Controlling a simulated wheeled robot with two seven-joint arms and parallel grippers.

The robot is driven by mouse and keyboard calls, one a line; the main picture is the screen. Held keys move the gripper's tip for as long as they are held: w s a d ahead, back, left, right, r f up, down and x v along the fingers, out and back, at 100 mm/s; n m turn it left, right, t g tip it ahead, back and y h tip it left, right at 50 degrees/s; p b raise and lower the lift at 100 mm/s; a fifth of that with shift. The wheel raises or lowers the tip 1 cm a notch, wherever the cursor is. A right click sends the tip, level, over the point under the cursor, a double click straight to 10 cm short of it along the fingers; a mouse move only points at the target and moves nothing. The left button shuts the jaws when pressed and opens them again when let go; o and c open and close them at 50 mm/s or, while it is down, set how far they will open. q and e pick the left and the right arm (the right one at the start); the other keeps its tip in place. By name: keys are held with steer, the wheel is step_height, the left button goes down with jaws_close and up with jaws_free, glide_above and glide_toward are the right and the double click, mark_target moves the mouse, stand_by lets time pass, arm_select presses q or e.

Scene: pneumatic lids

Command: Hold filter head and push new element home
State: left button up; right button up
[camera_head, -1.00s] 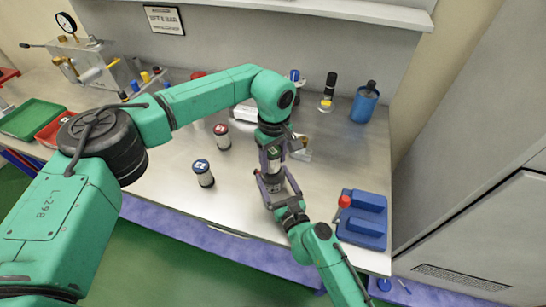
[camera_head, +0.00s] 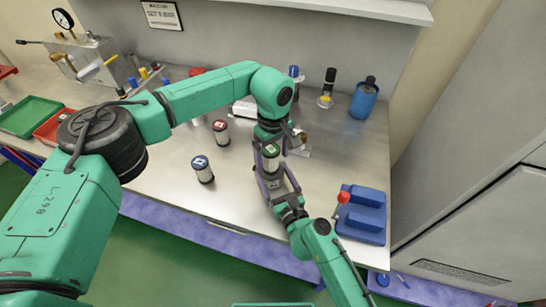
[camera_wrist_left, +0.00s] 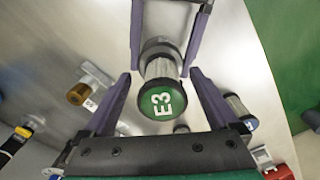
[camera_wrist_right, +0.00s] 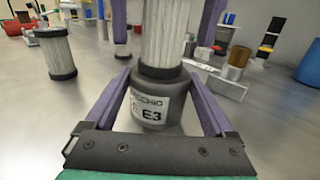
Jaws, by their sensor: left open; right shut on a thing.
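The filter head (camera_wrist_right: 150,110) is a dark grey cup with a white "E3" label in the right wrist view. My right gripper (camera_wrist_right: 162,72) is shut on it, with a finger on each side. The new element (camera_wrist_right: 163,35), with white pleats, stands upright at the head's mouth. How deep it sits is hard to tell. Its green "E3" cap (camera_wrist_left: 162,101) faces the left wrist camera, and the cap also shows in the head view (camera_head: 270,151). My left gripper (camera_wrist_left: 161,73) is open, its fingers apart on both sides of the element.
A red-capped element (camera_head: 221,131) and a blue-capped element (camera_head: 203,170) stand left on the steel bench. A brass fitting (camera_head: 302,141) lies close behind the grippers. A blue fixture (camera_head: 362,215) with a red-knobbed lever is at right. A blue bottle (camera_head: 364,99) stands behind.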

arm_select(q)
steer(key=shift+r, duration=3.2)
step_height(320, 180, up, 12)
steer(key=shift+s, duration=0.1)
arm_select(e)
steer(key=o, duration=1.4)
